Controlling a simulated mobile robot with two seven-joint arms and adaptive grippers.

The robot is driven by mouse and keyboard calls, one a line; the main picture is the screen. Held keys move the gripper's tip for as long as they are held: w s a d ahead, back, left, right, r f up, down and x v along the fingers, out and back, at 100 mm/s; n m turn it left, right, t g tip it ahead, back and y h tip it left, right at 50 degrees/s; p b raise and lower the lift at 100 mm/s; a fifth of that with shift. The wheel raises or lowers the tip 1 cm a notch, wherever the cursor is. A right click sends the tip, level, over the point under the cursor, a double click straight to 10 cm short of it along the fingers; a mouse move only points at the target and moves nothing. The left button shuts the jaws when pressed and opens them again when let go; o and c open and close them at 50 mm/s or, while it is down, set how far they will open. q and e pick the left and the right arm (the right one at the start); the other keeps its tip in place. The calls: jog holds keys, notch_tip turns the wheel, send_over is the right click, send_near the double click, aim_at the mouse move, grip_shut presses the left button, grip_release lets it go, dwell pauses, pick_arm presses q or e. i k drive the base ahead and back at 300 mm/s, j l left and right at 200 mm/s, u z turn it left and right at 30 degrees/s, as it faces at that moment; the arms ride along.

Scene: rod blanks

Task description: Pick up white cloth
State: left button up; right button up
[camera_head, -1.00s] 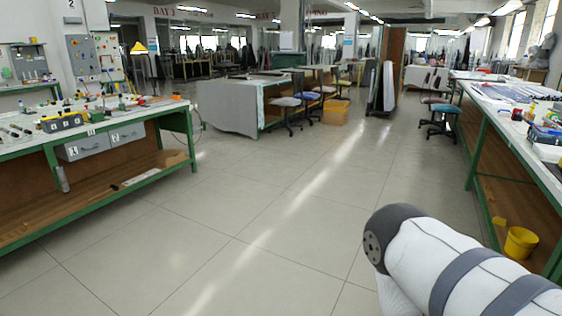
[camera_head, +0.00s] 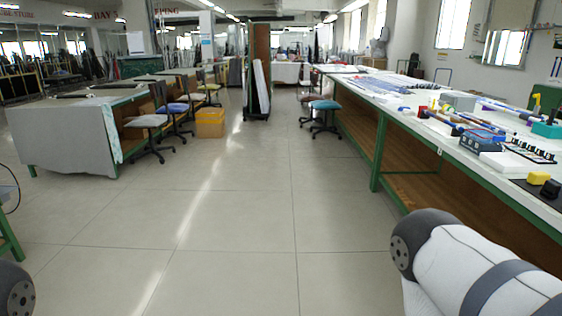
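I cannot make out a separate white cloth with certainty. A pale grey-white cloth (camera_head: 65,138) hangs over the front of a table at the left in the head view. A whitish panel or sheet (camera_head: 262,86) stands upright against a brown board in the back middle. Neither of my grippers is in view. Only a white link of my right arm shows at the lower right, and a dark joint of my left arm at the lower left corner.
A long green-framed workbench (camera_head: 375,155) with tools runs along the right. A blue-seated stool (camera_head: 325,106) stands beside it. Chairs and a yellow crate (camera_head: 210,122) stand by the left table. The tiled floor (camera_head: 230,215) in the middle is clear.

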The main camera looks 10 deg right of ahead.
aim_at(406, 111)
jog(key=i+l+z, duration=0.25)
jog(key=i, duration=0.55)
jog(key=i+j+z, duration=0.25)
jog(key=i, duration=0.55)
jog(key=i+j+z, duration=0.1)
jog(key=i+z, duration=0.2)
jog(key=i, duration=0.5)
